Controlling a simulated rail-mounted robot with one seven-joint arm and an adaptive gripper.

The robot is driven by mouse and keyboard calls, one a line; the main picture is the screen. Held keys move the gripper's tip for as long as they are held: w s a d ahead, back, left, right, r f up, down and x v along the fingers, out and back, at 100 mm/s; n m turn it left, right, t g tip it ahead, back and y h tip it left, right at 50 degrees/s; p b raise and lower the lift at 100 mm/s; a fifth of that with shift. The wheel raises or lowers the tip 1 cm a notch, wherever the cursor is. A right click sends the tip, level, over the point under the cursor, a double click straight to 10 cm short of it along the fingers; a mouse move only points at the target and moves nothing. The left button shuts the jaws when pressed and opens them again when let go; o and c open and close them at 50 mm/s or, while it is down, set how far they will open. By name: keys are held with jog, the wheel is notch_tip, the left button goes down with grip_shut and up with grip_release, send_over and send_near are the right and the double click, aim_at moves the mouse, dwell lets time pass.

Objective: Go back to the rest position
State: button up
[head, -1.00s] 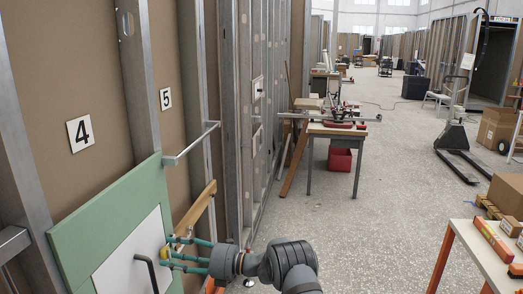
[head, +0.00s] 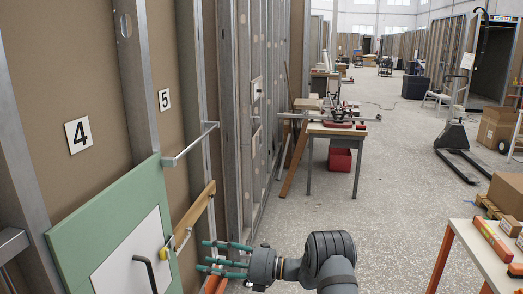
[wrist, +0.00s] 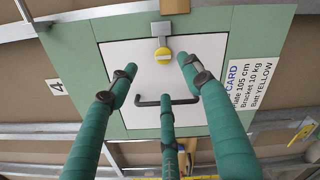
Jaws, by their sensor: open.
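My gripper (head: 206,256) has teal fingers, spread open and empty, to the right of the wall panel in the head view. In the wrist view the gripper (wrist: 160,76) faces the white panel (wrist: 122,58) set in a green board (wrist: 112,28). A yellow round piece (wrist: 163,56) on a grey bracket (wrist: 161,32) sits at the panel's top edge, beyond the fingertips and apart from them. The yellow piece also shows in the head view (head: 165,253). A dark bar handle (wrist: 187,100) is on the white panel.
A metal bar (head: 190,145) juts from the studs above the green board. A wooden rail (head: 195,217) lies beside the board. A workbench (head: 336,130) with a red bin (head: 340,159) stands farther back. A white-topped table (head: 470,240) is at right. Open floor (head: 390,215) lies between.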

aim_at(169, 255)
jog(key=shift+n, duration=0.3)
jog(key=a, duration=0.3)
jog(key=w+a, duration=0.1)
jog(key=a, duration=0.7)
jog(key=shift+w+a+f, duration=0.1)
jog(key=shift+w+f, duration=0.15)
jog(key=shift+w, duration=0.05)
jog(key=shift+a+n+b, duration=0.15)
jog(key=shift+n+b, duration=0.35)
jog(key=shift+n, duration=0.2)
jog(key=n, duration=0.2)
jog(key=n+b, duration=0.1)
jog(key=n, duration=0.1)
jog(key=shift+s+d, duration=0.1)
jog(key=shift+d, duration=0.1)
jog(key=n+b, duration=0.1)
jog(key=n, duration=0.1)
jog(key=shift+a+n, duration=0.15)
jog(key=shift+n, duration=0.25)
jog(key=n, duration=0.5)
jog(key=shift+s+r, duration=0.1)
jog(key=shift+s, duration=0.05)
jog(key=n, duration=0.4)
